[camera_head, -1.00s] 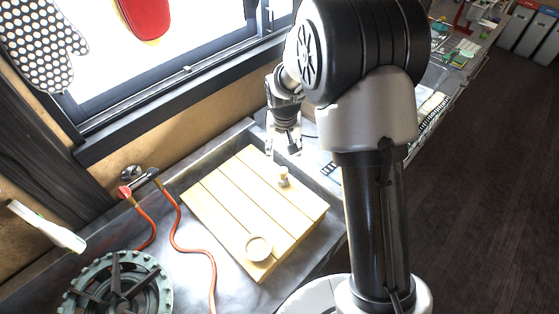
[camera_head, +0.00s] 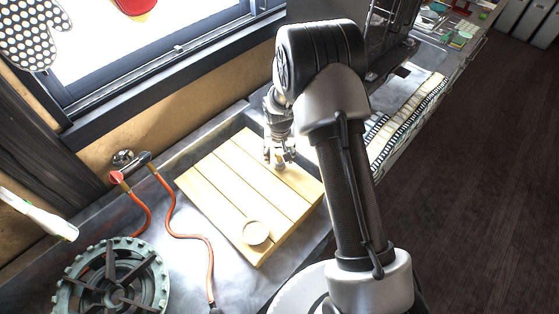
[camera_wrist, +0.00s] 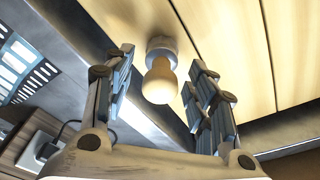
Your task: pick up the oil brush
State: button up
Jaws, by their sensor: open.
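The oil brush appears as a small pale wooden piece with a rounded knob (camera_wrist: 159,82) and a round base in the wrist view. It stands on the slatted wooden board (camera_head: 222,186), near the board's right back side. My gripper (camera_head: 279,158) is over that part of the board and hides most of the brush in the head view. In the wrist view my gripper (camera_wrist: 163,68) is open, with one finger on each side of the knob. Gaps show between the knob and both fingers.
A small round wooden dish (camera_head: 256,233) sits at the board's front corner. A green gas burner (camera_head: 113,284) and an orange hose (camera_head: 184,236) lie to the left. A wall and window sill (camera_head: 190,100) run behind the sink area. The board's left part is clear.

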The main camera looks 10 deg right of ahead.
jog(key=f, duration=0.3)
jog(key=shift+w+d, duration=0.1)
jog(key=shift+w, duration=0.2)
jog(key=shift+r, duration=0.1)
jog(key=shift+c, duration=0.3)
jog(key=c, duration=1)
